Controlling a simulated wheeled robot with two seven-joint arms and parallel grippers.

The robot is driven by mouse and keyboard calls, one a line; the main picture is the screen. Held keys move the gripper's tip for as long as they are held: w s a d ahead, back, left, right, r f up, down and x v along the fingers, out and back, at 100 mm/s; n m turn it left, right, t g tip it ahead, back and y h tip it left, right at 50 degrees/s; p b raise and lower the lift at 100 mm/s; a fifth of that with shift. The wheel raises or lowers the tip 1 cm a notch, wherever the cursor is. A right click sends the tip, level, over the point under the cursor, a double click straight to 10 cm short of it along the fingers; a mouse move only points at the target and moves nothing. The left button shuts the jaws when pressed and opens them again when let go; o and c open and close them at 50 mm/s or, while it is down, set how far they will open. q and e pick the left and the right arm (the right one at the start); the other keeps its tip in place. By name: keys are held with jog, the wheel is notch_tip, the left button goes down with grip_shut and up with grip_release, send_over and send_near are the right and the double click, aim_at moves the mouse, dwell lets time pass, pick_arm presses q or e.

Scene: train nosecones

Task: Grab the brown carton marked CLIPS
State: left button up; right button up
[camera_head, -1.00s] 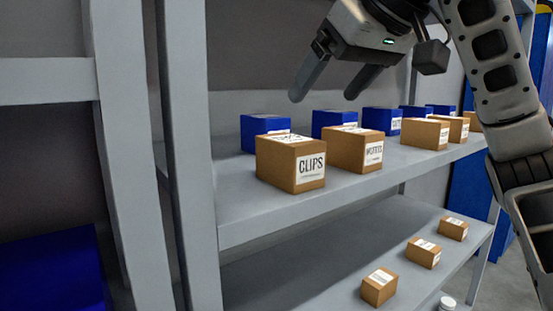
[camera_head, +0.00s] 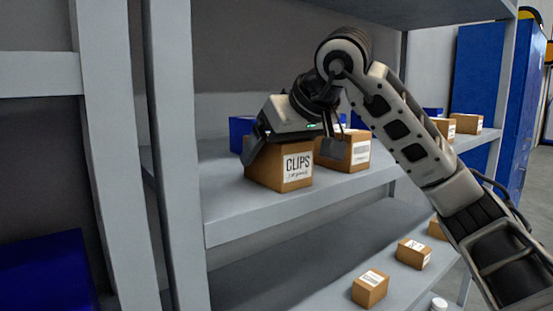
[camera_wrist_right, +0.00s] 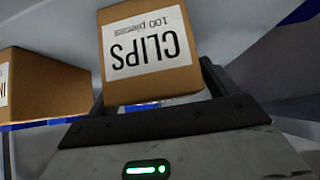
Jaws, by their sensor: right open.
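The brown carton marked CLIPS (camera_head: 276,177) stands upright on the grey shelf (camera_head: 300,212), at its left end, with its white label facing me. My right gripper (camera_head: 291,152) is over the top of the carton, with one finger at its left side and the other at its right. The fingers are open and not closed on it. In the right wrist view the carton (camera_wrist_right: 148,55) shows upside down between the fingers (camera_wrist_right: 155,90). Whether a finger touches it, I cannot tell. My left gripper is not in view.
Another brown carton (camera_head: 357,153) stands close to the right, partly behind my gripper. A blue box (camera_head: 238,130) stands behind. More cartons (camera_head: 467,123) are farther along the shelf, and small cartons (camera_head: 370,288) are on the shelf below. A grey post (camera_head: 178,180) stands left.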

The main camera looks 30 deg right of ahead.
jog(key=c, duration=1.1)
jog(key=shift+w, duration=0.1)
jog(key=shift+c, duration=0.2)
jog(key=shift+r, duration=0.1)
